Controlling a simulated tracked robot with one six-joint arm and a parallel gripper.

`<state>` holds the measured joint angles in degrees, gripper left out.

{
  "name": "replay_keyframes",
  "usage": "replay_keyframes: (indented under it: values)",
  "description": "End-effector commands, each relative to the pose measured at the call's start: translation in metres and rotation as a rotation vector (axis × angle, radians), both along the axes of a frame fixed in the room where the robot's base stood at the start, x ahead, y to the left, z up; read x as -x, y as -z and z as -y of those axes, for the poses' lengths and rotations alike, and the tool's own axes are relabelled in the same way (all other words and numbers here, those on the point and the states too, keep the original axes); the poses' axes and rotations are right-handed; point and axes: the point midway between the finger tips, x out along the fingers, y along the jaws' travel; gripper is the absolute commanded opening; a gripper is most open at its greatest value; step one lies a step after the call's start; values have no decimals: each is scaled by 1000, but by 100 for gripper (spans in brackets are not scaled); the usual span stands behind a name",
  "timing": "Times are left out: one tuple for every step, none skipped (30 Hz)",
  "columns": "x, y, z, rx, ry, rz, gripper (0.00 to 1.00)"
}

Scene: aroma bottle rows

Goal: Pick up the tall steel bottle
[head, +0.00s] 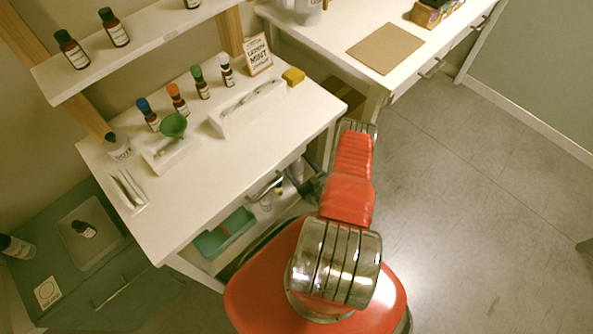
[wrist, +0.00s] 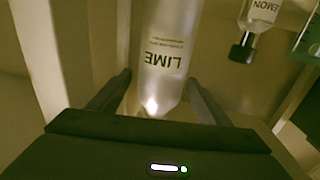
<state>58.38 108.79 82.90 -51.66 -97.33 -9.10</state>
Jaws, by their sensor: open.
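A tall, pale grey shiny bottle (wrist: 166,70) marked LIME fills the middle of the wrist view, its lettering upside down. Its upper part in the picture runs out of the frame. My gripper (wrist: 159,80) is open, with one dark finger on each side of this bottle. A gap shows beside the bottle on both sides, and I see no grip on it. In the head view my red arm reaches towards the right end of the white table, and I cannot make out the bottle or the fingers clearly there.
A second bottle (wrist: 259,14) with a black cap hangs into the upper right of the wrist view. The white table (head: 200,230) carries several small dropper bottles, a green funnel (head: 173,125) and a white rack (head: 246,110). A teal tray (head: 225,232) sits on the shelf below.

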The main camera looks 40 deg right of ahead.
Motion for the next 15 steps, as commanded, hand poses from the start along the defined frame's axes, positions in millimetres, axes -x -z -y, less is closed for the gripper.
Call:
replay_keyframes:
  values:
    - [0,0,0,0,0,0,71]
    - [0,0,0,0,0,0,71]
    - [0,0,0,0,0,0,71]
    - [0,0,0,0,0,0,71]
    - [0,0,0,0,0,0,71]
    - [0,0,0,0,0,0,71]
    - [0,0,0,0,0,0,70]
    - [0,0,0,0,0,0,68]
    - [0,0,0,0,0,0,65]
    - [0,0,0,0,0,0,63]
    - [0,0,0,0,0,0,61]
    - [0,0,0,0,0,0,58]
    - [0,0,0,0,0,0,56]
    - [0,0,0,0,0,0,54]
    - [0,0,0,0,0,0,51]
